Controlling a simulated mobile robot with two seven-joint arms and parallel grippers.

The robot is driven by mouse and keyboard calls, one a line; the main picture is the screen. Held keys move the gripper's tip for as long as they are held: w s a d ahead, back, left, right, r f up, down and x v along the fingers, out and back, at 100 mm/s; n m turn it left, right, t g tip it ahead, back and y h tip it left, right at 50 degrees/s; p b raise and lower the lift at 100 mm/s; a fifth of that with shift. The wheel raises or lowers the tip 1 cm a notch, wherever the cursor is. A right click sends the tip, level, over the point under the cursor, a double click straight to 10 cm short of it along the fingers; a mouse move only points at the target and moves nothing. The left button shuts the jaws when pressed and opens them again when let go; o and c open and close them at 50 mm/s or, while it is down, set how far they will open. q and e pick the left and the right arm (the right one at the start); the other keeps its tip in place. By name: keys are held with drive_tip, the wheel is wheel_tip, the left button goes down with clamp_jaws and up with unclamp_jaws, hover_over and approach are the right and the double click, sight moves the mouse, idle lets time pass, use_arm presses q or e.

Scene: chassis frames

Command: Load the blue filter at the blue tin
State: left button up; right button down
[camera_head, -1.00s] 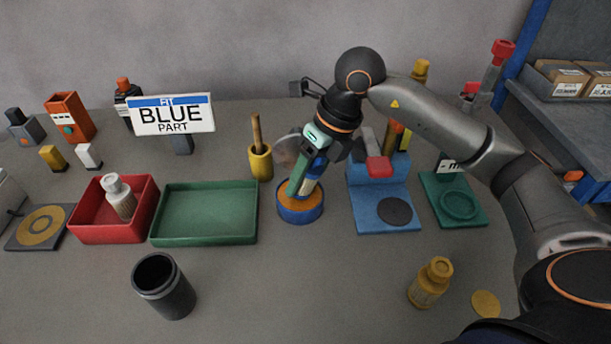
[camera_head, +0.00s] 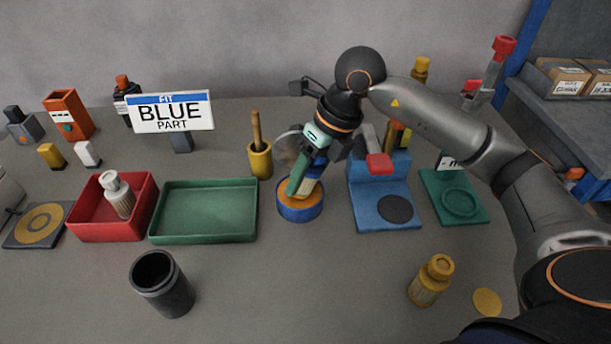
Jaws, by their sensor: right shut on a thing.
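The blue tin (camera_head: 300,210), a low round tin with an orange-yellow top, stands on the table near the middle. My right gripper (camera_head: 302,181) points down over it, its green finger nearest the camera. It is shut on a blue and pale piece, seemingly the blue filter (camera_head: 317,166), which is partly hidden by the finger. The held piece is tilted, with its lower end at or just above the tin's top. I cannot tell whether it touches. A sign (camera_head: 171,112) behind reads "FIT BLUE PART". My left gripper is not in view.
A green tray (camera_head: 205,239) is empty left of the tin. A red bin (camera_head: 100,236) holds a pale bottle. A blue press-like fixture (camera_head: 372,217) stands close on the right. A yellow cup (camera_head: 261,163) is just behind left. The table in front of the tin is clear.

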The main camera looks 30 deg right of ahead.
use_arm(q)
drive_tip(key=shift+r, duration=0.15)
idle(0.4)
use_arm(e)
wheel_tip(320, 180, up, 7)
drive_tip(key=p, duration=0.5)
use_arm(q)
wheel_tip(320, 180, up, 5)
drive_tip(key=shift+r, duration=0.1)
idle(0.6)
